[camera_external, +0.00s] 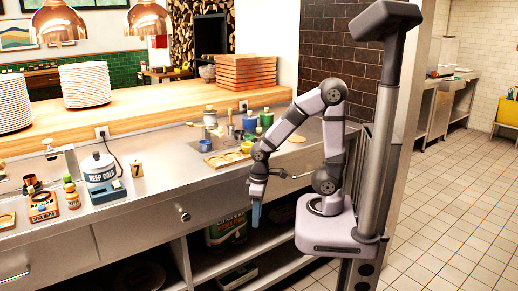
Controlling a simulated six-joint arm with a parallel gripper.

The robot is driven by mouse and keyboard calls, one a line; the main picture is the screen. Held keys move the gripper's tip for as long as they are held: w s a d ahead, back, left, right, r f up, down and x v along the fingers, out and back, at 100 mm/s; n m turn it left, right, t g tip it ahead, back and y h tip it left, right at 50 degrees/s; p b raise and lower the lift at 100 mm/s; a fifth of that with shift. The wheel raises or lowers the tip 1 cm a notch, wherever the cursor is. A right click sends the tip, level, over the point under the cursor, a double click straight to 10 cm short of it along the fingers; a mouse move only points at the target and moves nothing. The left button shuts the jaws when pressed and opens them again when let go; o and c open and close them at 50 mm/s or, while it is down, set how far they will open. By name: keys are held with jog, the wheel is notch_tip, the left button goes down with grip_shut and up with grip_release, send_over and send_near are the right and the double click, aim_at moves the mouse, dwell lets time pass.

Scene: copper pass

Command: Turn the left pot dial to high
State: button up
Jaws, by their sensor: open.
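A white pot (99,168) with a dark lid knob and printed lettering stands on a blue-grey base (108,190) on the left part of the steel counter. It is the only clear pot of this kind I can make out. A dial and its setting are too small to tell. My gripper (256,214) hangs pointing down in front of the counter's front edge, well to the right of the pot and touching nothing I can see. It is open, with a blue part at its tip.
Cups and a wooden tray (227,157) sit farther right. Plates (85,84) and stacked boards (246,71) are on the wooden shelf. Open shelves lie below the counter.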

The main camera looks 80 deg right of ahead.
jog(key=w+d+r+t+p, duration=0.1)
jog(key=w+r+p, duration=0.1)
jog(key=r+p, duration=0.65)
jog(key=w+r+p, duration=0.3)
jog(key=r+p, duration=0.5)
jog(key=r, duration=0.2)
jog(key=shift+h, duration=0.3)
jog(key=w+d+r+p, duration=0.1)
jog(key=w+d+r, duration=0.1)
jog(key=d, duration=0.2)
jog(key=w+d+r+p, duration=0.1)
jog(key=d+r+p, duration=0.1)
jog(key=d, duration=0.2)
jog(key=w+d+r+p, duration=0.2)
jog(key=d, duration=0.2)
jog(key=shift+w+d, duration=0.1)
jog(key=shift+w, duration=0.25)
jog(key=d+r+g+p, duration=0.1)
jog(key=d+r, duration=0.1)
jog(key=d, duration=0.7)
jog(key=p, duration=0.2)
send_near(259, 131)
jog(key=shift+w+d+f+g, duration=0.1)
jog(key=shift+w+d+g, duration=0.05)
jog(key=shift+d, duration=0.35)
jog(key=shift+w+d+f+g, duration=0.15)
jog(key=shift+d, duration=0.35)
jog(key=shift+f+p, duration=1.3)
jog(key=shift+f, duration=2.35)
grip_shut()
